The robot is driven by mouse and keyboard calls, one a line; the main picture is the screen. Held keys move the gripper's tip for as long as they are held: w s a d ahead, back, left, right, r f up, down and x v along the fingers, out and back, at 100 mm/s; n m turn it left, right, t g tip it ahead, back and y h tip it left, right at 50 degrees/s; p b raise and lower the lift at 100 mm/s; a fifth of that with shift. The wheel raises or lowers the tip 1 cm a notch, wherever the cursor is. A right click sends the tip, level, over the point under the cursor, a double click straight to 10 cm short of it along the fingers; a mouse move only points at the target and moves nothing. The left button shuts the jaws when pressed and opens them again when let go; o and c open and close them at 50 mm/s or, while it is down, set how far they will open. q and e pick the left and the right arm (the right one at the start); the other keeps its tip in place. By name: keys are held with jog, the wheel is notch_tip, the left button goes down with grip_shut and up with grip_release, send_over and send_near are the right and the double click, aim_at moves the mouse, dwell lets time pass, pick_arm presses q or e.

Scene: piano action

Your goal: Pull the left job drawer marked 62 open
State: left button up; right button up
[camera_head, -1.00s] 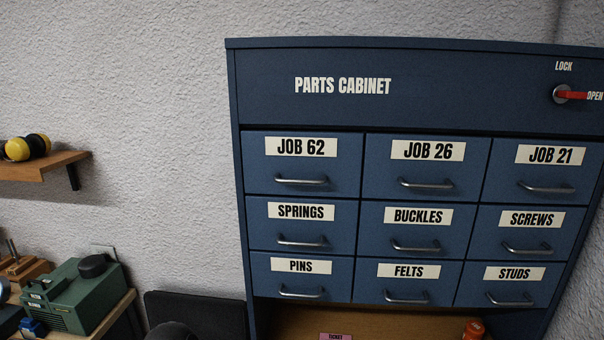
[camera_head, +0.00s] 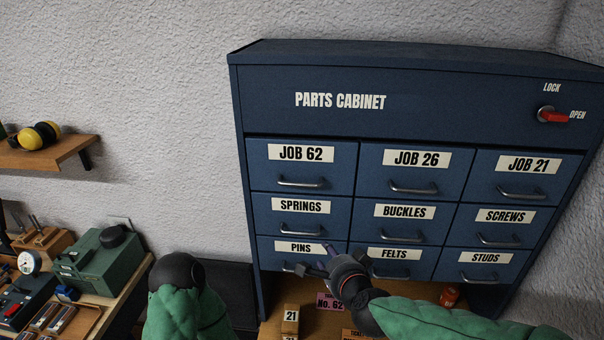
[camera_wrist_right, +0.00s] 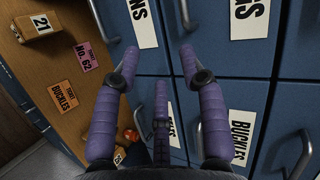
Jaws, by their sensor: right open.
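The JOB 62 drawer (camera_head: 268,177) is the top left drawer of the blue parts cabinet (camera_head: 440,120) and is closed flush. Its bar handle (camera_head: 301,183) is in plain view with nothing on it. My right gripper (camera_head: 313,258) is in front of the bottom row, by the PINS drawer (camera_head: 269,251), below and apart from the JOB 62 handle. In the right wrist view its purple fingers (camera_wrist_right: 157,55) are spread with nothing between them. My left arm shows at the lower left, but its gripper does not.
The cabinet's red lock lever (camera_head: 555,117) points toward OPEN. The other drawers are closed, with protruding handles. Below them lie a pink ticket marked No. 62 (camera_head: 329,302) and a wooden block marked 21 (camera_head: 290,322). A workbench with a green machine (camera_head: 108,262) stands at the left.

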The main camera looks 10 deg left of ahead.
jog(key=s+a+r+m+t+y+p, duration=0.1)
jog(key=s+a+r, duration=0.1)
jog(key=r, duration=0.7)
jog(key=s+a+r+m+t+y+p, duration=0.1)
jog(key=s+r+p, duration=0.1)
jog(key=r, duration=0.6)
pick_arm(q)
notch_tip(320, 180, up, 4)
jog(key=shift+f, duration=0.15)
pick_arm(e)
send_near(302, 188)
jog(key=w+a, duration=0.2)
jog(key=w+a+r, duration=0.1)
jog(key=w, duration=0.1)
jog(key=shift+w+a, duration=0.15)
jog(key=shift+a, duration=0.25)
grip_shut()
